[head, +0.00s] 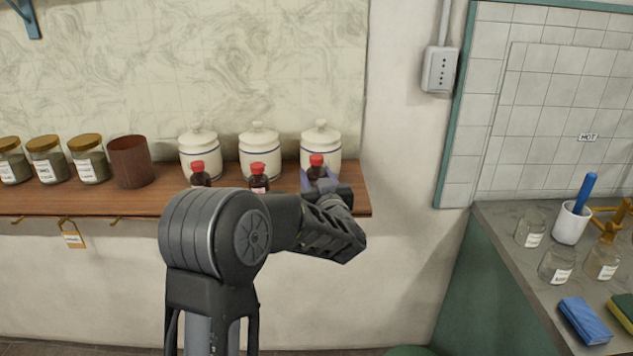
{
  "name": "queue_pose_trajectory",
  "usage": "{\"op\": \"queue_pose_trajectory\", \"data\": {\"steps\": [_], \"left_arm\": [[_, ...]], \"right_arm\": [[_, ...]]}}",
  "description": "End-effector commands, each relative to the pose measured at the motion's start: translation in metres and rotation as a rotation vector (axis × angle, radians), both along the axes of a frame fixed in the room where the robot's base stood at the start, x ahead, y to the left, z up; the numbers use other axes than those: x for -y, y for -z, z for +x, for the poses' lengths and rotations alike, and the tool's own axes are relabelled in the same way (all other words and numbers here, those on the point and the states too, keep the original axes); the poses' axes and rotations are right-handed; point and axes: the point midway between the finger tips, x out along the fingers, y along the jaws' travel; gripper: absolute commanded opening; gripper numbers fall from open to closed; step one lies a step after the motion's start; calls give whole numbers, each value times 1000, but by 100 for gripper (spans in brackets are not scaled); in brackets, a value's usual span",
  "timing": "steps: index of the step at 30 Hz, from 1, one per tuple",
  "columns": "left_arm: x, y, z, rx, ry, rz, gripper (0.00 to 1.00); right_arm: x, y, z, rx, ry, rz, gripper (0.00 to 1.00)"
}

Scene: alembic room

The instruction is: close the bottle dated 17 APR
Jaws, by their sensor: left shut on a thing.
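Three small dark bottles with red caps stand along the front of the wooden shelf: a left bottle (200,178), a middle bottle (258,180) and a right bottle (317,171). The date on their labels is too small to read, so I cannot tell which is dated 17 APR. My left gripper (320,184) reaches the right bottle and is shut on it, with purplish fingers at its sides. My wrist hides that bottle's lower part and label. Its red cap (316,160) shows above the fingers; I cannot tell how tight it sits. My right gripper is out of view.
The wooden shelf (60,198) also holds three white lidded jars (260,146) close behind the bottles, a brown canister (131,162) and several labelled glass jars (47,158) at left. A counter (515,262) with glass jars and a white cup (571,224) stands at right.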

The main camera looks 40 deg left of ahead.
Motion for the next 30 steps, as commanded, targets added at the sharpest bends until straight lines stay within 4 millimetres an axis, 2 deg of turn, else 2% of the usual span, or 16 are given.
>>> {"op": "queue_pose_trajectory", "data": {"steps": [9,15,30], "left_arm": [[0,-58,0,7,0,0,2],[0,-85,0,4,1,0,2],[0,-90,0,1,1,1,2]], "right_arm": [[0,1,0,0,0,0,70],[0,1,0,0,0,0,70],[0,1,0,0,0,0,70]]}}
